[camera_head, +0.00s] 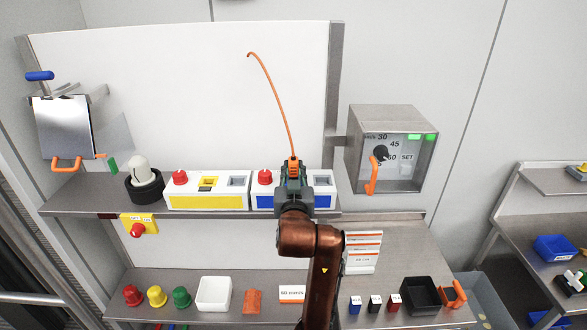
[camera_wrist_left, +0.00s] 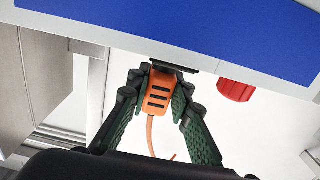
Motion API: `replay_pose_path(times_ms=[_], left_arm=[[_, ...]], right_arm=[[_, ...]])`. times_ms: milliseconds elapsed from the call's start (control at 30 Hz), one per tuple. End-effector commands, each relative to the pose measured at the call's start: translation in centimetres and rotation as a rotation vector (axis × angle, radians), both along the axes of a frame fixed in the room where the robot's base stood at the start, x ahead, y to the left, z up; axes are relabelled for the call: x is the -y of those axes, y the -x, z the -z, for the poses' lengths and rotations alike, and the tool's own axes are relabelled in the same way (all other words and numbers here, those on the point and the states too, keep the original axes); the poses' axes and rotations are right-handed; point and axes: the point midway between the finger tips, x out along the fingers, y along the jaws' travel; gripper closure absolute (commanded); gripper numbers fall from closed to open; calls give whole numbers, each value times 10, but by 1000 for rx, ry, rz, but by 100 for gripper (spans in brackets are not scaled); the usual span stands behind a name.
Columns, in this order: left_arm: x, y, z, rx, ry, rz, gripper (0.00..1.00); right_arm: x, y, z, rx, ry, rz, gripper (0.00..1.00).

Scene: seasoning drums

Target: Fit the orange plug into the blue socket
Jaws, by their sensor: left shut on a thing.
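The orange plug (camera_head: 293,163) is in my left gripper (camera_head: 293,173), at the white box with the blue label, the blue socket unit (camera_head: 262,201). An orange cable rises from the plug and curves up to the left. In the left wrist view the plug (camera_wrist_left: 158,92) sits between the green-padded fingers of my left gripper (camera_wrist_left: 161,84). Its end is at a dark part beside the edge of the box with the blue face (camera_wrist_left: 240,35). I cannot tell whether it is seated in the socket; the gripper covers that spot in the head view. My right gripper is not in view.
The box has a red button (camera_head: 265,177). A white box with a yellow label (camera_head: 207,202) stands to its left, and a grey dial box (camera_head: 385,150) is mounted to the right. The lower shelf holds coloured knobs, a white bin (camera_head: 214,294) and a black bin (camera_head: 421,295).

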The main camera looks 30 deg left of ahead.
Motion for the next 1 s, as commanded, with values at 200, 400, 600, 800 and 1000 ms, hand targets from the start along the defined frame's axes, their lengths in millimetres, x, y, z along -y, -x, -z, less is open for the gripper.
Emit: replay_pose_path(times_ms=[200,400,600,800,1000], left_arm=[[0,0,6,1,-1,0,100],[0,0,10,1,1,0,100],[0,0,15,1,1,0,100],[0,0,19,1,1,0,79],[0,0,18,1,1,0,66]], right_arm=[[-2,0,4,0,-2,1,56],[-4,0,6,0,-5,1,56],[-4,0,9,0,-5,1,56],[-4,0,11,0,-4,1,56],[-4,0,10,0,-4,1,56]])
